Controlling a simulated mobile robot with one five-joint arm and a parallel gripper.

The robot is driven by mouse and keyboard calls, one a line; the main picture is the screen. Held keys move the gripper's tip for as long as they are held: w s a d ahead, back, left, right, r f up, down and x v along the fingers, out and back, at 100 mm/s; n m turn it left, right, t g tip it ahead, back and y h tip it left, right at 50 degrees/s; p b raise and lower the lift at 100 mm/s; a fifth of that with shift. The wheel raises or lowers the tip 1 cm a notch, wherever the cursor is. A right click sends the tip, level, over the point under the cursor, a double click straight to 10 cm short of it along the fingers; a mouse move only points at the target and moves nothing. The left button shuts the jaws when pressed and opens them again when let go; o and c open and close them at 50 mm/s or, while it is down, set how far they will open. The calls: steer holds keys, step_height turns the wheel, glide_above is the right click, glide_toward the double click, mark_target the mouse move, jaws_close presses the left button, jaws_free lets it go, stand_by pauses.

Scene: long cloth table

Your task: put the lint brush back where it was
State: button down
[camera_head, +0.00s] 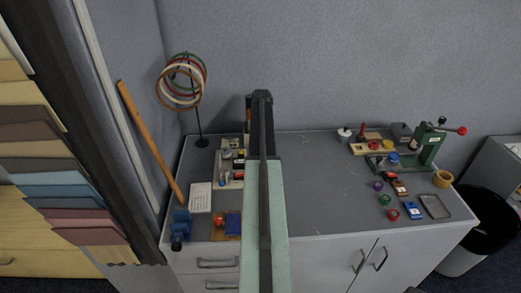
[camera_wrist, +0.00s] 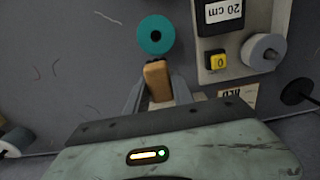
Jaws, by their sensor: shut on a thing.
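My gripper (camera_wrist: 157,88) is shut on a tan wooden piece, which I take to be the lint brush (camera_wrist: 157,76); only its blocky end shows between the fingers. In the wrist view a teal disc with a dark centre (camera_wrist: 155,35) is just beyond this piece; I cannot tell whether they are joined. In the head view my arm runs up the middle and hides most of the gripper and the brush.
A pale panel (camera_wrist: 207,62) with a "20 cm" label, yellow button and white roll is right of the gripper in the wrist view. A ring stand (camera_head: 200,125) stands back left. A green press (camera_head: 429,146) and small parts are at right. The grey table middle (camera_head: 320,185) is clear.

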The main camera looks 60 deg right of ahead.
steer(key=shift+w+d, duration=0.6)
steer(key=shift+w, duration=0.2)
step_height(320, 180, down, 4)
steer(key=b, duration=0.4)
steer(key=shift+w+d+f, duration=0.1)
steer(key=shift+r, duration=0.25)
steer(key=shift+f, duration=0.15)
steer(key=c, duration=1.1)
jaws_free()
step_height(320, 180, up, 13)
steer(key=p, duration=1.2)
steer(key=shift+f+p, duration=0.2)
steer(key=shift+p, duration=0.1)
steer(key=shift+f, duration=0.1)
